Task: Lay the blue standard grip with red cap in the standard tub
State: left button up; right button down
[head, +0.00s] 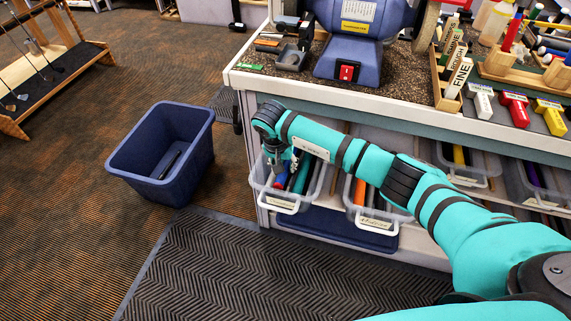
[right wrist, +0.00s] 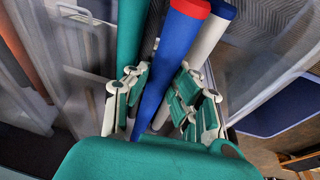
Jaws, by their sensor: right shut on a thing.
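My right gripper (head: 275,160) reaches down into a clear tub (head: 262,186) at the left end of the shelf under the bench. In the right wrist view, the gripper (right wrist: 164,82) is shut on the blue grip (right wrist: 176,50). Its red cap (right wrist: 190,8) points away from the palm. A teal grip and a white grip with a blue end (right wrist: 208,32) lie close beside it. In the head view, the red-capped grip (head: 281,181) shows among other grips in the tub. The tub's label is too small to read. My left gripper is not in view.
A second clear tub (head: 384,232) with an orange grip stands just to the right. A blue bin (head: 136,172) with a dark item stands on the floor to the left. The bench top (head: 285,83) with a blue grinder (head: 350,58) overhangs the shelf.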

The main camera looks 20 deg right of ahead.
jog(key=shift+f, duration=0.2)
jog(key=c, duration=1.1)
grip_release()
jog(key=v, duration=1.2)
jog(key=shift+d, duration=0.1)
